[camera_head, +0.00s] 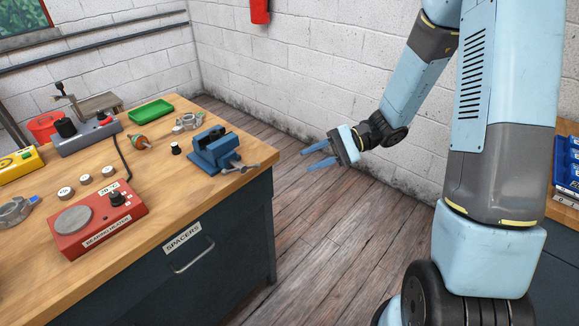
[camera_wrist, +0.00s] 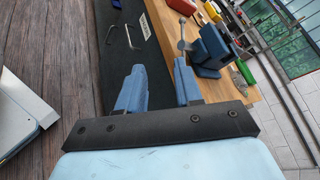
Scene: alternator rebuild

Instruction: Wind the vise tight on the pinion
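The blue vise (camera_head: 212,155) stands at the right corner of the wooden workbench. Its grey handle (camera_head: 240,167) sticks out on the side facing the aisle. Dark parts show at the jaws, but I cannot tell whether a pinion is between them. My gripper (camera_head: 306,161) is open and empty, with its blue fingers apart. It hangs over the floor, to the right of the vise and clear of the bench. In the wrist view the vise (camera_wrist: 211,50) and its handle (camera_wrist: 182,32) lie beyond the fingers of my gripper (camera_wrist: 158,66).
A small black-and-white part (camera_head: 176,149) stands left of the vise. A rotor (camera_head: 138,142), grey housing (camera_head: 188,121), green tray (camera_head: 150,111) and red bearing heater (camera_head: 95,222) share the workbench (camera_head: 165,205). A drawer handle (camera_head: 193,258) juts from its front. The aisle floor (camera_head: 320,235) is free.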

